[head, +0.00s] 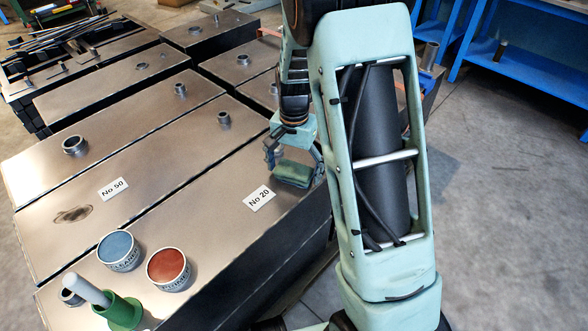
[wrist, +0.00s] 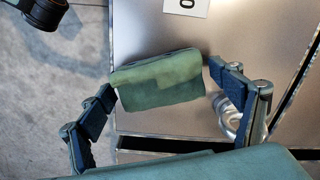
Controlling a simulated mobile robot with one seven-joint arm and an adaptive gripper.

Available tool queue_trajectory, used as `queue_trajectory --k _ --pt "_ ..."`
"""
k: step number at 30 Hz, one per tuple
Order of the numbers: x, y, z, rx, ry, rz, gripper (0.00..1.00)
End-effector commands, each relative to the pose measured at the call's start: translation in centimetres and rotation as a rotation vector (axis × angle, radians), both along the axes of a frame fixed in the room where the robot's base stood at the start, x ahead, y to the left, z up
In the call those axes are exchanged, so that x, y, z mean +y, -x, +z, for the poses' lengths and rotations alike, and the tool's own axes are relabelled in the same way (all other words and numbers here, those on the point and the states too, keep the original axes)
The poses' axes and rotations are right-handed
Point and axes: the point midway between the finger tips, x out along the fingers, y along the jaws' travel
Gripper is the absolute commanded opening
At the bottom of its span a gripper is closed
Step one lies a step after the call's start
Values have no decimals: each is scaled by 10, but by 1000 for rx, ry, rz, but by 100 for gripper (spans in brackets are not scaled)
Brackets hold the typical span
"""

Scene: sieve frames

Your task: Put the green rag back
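The green rag (head: 293,173) is a folded, soft block near the right edge of the dark metal box marked No 20 (head: 203,195). My gripper (head: 295,168) points down with one finger at each end of the rag. In the wrist view the rag (wrist: 160,80) spans the gap between the blue-padded fingertips of my gripper (wrist: 162,80), which appear to press on its two ends. The rag lies slightly tilted in that view, its left end near the box's edge. I cannot tell whether its underside touches the metal top.
A blue-topped tin (head: 118,251), a red-topped tin (head: 168,268) and a green holder with a white-handled tool (head: 121,312) stand at the near left. Short metal collars, one a ring (head: 75,145), rise from the boxes. The top around the No 20 label (head: 261,198) is clear.

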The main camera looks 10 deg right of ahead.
Motion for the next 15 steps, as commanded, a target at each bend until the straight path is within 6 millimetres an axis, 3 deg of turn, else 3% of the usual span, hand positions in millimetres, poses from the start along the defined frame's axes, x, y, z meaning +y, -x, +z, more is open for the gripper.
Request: queue_trajectory --k 8,11,15 --pt "0 0 2 0 0 0 85" --pt "0 -1 11 -3 -1 0 85" --pt "0 -1 37 -5 0 0 85"
